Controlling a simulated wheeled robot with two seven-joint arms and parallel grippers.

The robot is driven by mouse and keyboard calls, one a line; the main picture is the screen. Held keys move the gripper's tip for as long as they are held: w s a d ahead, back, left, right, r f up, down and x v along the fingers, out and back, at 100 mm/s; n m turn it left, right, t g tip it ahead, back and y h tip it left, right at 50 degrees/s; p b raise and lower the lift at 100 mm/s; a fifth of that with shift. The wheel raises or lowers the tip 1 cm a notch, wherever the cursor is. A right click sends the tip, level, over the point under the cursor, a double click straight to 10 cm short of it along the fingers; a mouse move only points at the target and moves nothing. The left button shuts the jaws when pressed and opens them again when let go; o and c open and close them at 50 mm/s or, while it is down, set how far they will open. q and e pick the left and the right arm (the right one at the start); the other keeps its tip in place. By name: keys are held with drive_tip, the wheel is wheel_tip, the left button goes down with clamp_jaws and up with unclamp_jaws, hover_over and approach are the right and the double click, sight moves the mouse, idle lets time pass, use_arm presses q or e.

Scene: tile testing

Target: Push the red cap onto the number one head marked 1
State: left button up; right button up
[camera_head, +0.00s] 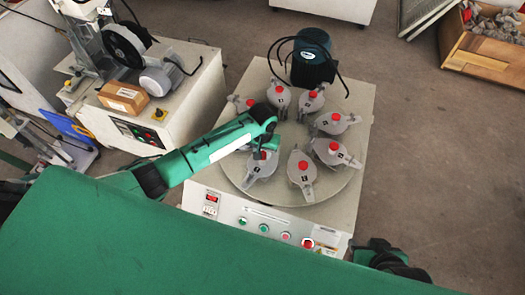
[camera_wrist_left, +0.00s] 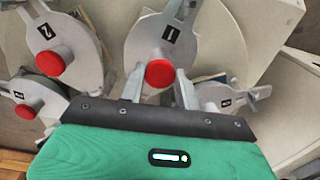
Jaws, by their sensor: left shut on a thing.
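The head marked 1 (camera_wrist_left: 190,48) is a grey rounded piece with a black number plate, large in the left wrist view. The red cap (camera_wrist_left: 160,74) is at its near edge, between the two fingers of my left gripper (camera_wrist_left: 159,85). The fingers are shut on the cap. In the head view, my left gripper (camera_head: 264,150) points down over a grey head at the near left of the turntable, hiding part of it. Whether the cap is fully seated cannot be told. The dark end of my right arm (camera_head: 385,257) shows at lower right; its fingers are unclear.
The round turntable (camera_head: 235,180) carries several grey heads with red caps, including one marked 2 (camera_wrist_left: 75,28). A dark motor (camera_head: 312,60) with cables stands behind. Buttons line the front panel (camera_head: 255,225). A grinding machine with a cardboard box (camera_head: 123,97) stands at left.

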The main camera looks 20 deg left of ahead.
use_arm(q)
drive_tip(key=shift+p, duration=0.6)
idle(0.6)
drive_tip(key=shift+f+p, duration=0.45)
drive_tip(key=shift+f, duration=0.3)
idle(1.1)
drive_tip(key=o, duration=1.5)
